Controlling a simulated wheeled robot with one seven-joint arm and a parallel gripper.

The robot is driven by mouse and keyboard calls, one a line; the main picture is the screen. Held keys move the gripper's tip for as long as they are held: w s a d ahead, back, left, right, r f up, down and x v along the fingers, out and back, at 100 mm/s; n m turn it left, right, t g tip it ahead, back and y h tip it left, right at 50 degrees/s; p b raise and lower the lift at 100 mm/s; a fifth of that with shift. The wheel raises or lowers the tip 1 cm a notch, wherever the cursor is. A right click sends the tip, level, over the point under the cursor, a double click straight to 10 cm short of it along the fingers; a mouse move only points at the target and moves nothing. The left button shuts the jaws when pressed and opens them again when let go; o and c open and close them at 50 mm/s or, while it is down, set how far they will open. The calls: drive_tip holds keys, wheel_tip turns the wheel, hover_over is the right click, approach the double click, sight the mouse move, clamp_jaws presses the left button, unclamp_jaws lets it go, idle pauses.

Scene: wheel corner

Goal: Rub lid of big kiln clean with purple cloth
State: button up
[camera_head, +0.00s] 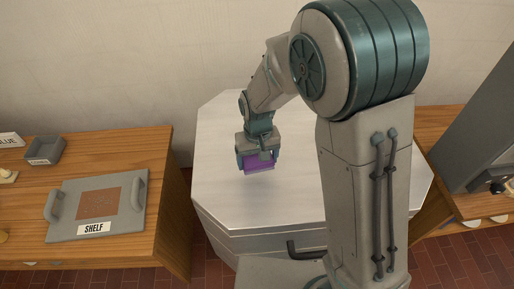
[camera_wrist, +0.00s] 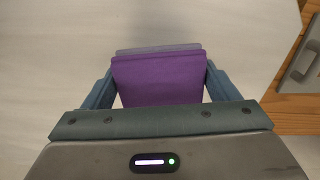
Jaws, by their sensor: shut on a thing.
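The big kiln's lid (camera_head: 225,190) is a broad, pale metal top with cut corners, in the middle of the head view. It also fills most of the wrist view (camera_wrist: 50,60). My gripper (camera_head: 259,160) is over the left middle of the lid. It is shut on the purple cloth (camera_head: 258,164), which shows between the two fingers in the wrist view (camera_wrist: 158,80). The cloth is at or just above the lid; I cannot tell whether it touches. No clear dirt marks show on the visible lid. My arm hides the lid's right middle part.
A dark handle (camera_head: 305,252) sticks out at the kiln's front. Another wooden table (camera_head: 470,205) with a grey machine stands at right.

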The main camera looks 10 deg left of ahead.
drive_tip(key=shift+r+p, duration=0.7)
drive_tip(key=shift+r, duration=0.75)
